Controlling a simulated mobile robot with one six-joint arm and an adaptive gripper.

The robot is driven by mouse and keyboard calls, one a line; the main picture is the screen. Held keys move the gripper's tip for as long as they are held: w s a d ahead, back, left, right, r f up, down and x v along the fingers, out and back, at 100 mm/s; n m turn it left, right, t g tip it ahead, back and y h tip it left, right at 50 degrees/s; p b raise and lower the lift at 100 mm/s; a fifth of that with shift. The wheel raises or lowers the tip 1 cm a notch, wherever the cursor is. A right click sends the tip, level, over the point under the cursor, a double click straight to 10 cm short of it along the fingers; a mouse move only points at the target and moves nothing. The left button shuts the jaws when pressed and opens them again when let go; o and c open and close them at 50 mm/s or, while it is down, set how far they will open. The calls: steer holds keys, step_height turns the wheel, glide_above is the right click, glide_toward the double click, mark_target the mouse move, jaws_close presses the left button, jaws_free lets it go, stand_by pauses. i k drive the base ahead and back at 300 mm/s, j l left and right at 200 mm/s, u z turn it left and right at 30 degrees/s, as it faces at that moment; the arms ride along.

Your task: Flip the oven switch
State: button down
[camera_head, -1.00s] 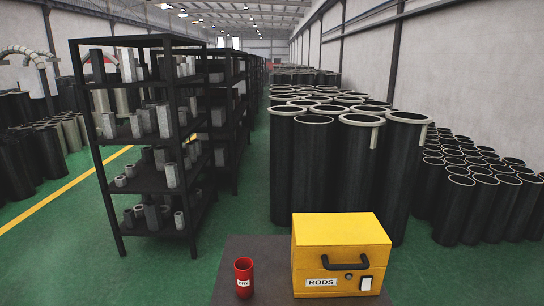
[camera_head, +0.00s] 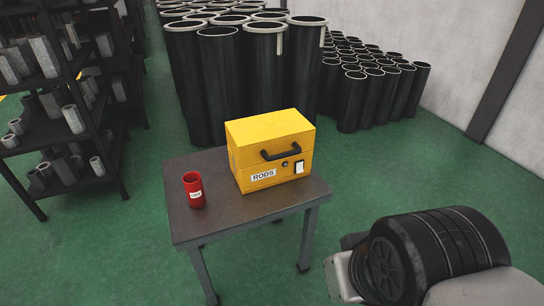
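The yellow oven (camera_head: 262,140) stands on a small grey table in the head view. Its front has a black handle, a "RODS" label, a small round dark knob and a white rocker switch (camera_head: 299,168) at the lower right. I cannot tell which way the switch is set. Part of my arm shows at the lower right, apart from the table and the oven. The fingers of my gripper are not visible.
A red labelled cup (camera_head: 194,190) stands on the table (camera_head: 245,208), left of the oven. Tall black flanged cylinders (camera_head: 218,85) stand behind. A dark shelf rack (camera_head: 55,130) is at the left. Green floor is open around the table.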

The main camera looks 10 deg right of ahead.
mark_target(298, 169)
steer(key=i+j+z, duration=0.1)
steer(key=i+j, duration=0.15)
steer(key=i, duration=0.25)
steer(key=i+j, duration=0.25)
steer(key=i, duration=0.25)
steer(key=z, duration=0.05)
